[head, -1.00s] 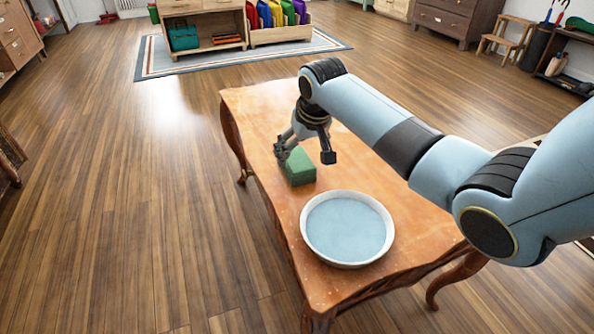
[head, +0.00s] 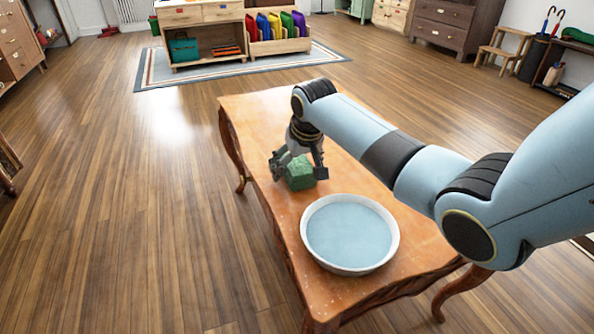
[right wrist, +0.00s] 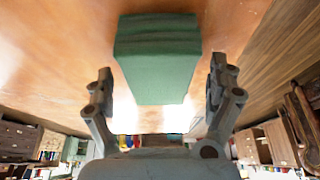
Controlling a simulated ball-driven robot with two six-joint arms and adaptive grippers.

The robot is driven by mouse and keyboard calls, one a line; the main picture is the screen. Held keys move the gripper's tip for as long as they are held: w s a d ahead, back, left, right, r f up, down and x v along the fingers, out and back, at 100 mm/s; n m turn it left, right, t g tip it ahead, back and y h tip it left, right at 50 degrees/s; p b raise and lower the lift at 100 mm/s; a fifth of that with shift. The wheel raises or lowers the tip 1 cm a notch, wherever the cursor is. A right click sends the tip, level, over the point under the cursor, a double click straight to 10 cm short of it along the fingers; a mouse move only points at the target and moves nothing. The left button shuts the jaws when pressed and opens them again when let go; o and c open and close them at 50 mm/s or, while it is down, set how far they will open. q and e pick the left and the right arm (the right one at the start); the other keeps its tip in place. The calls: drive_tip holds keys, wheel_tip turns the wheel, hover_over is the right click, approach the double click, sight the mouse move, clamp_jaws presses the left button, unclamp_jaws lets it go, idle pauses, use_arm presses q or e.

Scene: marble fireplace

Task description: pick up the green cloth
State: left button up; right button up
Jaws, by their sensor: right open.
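The green cloth (head: 299,172) looks like a folded block on the wooden table, behind the round basin. It also shows in the right wrist view (right wrist: 158,62). My right gripper (head: 298,174) is open, with one finger on each side of the cloth. In the right wrist view the fingers (right wrist: 161,88) stand apart, and a gap shows between each finger and the cloth. My left gripper is not in view.
A white round basin (head: 311,254) with a pale blue inside stands on the table just in front of the cloth. The wooden table (head: 262,110) is otherwise clear. A shelf unit (head: 207,55) and bins stand far off on a rug.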

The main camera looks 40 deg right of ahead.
drive_tip(key=shift+f, duration=0.25)
idle(0.5)
drive_tip(key=c, duration=1.2)
